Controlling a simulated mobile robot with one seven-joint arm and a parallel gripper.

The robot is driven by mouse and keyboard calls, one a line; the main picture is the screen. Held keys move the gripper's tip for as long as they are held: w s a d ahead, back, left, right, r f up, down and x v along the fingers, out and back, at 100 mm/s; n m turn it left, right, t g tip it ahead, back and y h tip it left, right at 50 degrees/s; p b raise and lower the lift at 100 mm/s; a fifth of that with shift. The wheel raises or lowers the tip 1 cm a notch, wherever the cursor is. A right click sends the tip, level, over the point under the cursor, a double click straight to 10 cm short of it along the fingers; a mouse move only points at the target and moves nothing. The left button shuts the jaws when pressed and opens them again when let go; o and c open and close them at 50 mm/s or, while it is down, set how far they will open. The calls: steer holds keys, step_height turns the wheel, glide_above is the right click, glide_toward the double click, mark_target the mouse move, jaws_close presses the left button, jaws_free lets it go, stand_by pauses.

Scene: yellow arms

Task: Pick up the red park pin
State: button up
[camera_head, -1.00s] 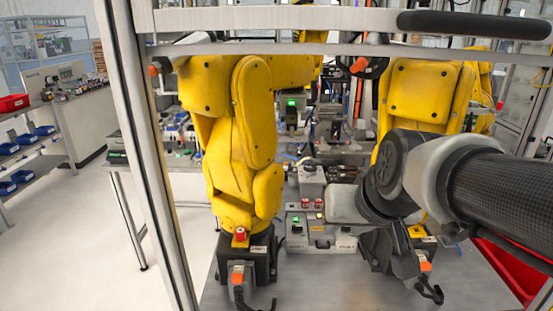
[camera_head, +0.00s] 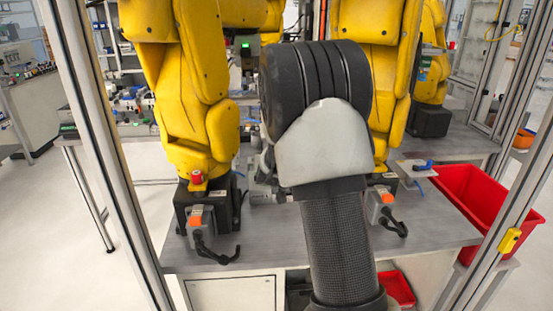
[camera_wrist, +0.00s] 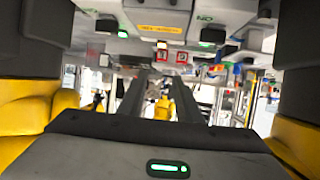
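A small red knob (camera_head: 197,177) stands on the dark base of the left yellow arm in the head view. In the wrist view two small red-and-white pieces, one red piece (camera_wrist: 182,58) and another (camera_wrist: 161,46), sit on a grey unit ahead of the fingers. I cannot tell which of these is the red park pin. My gripper (camera_wrist: 160,88) shows in the wrist view as two dark fingers, apart, with nothing held between them. In the head view my own arm hides the gripper and the grey unit behind it.
Two large yellow arms, one at left (camera_head: 200,80) and one at right (camera_head: 395,85), flank my arm. They stand on a grey table (camera_head: 270,235). A red bin (camera_head: 470,205) is at the right. A metal frame post (camera_head: 95,150) rises at the left.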

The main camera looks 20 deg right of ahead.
steer(key=x, duration=1.3)
steer(key=shift+a+f, duration=0.15)
steer(key=shift+a, duration=0.1)
jaws_close()
step_height(320, 180, up, 10)
steer(key=p, duration=0.1)
steer(key=shift+p, duration=0.3)
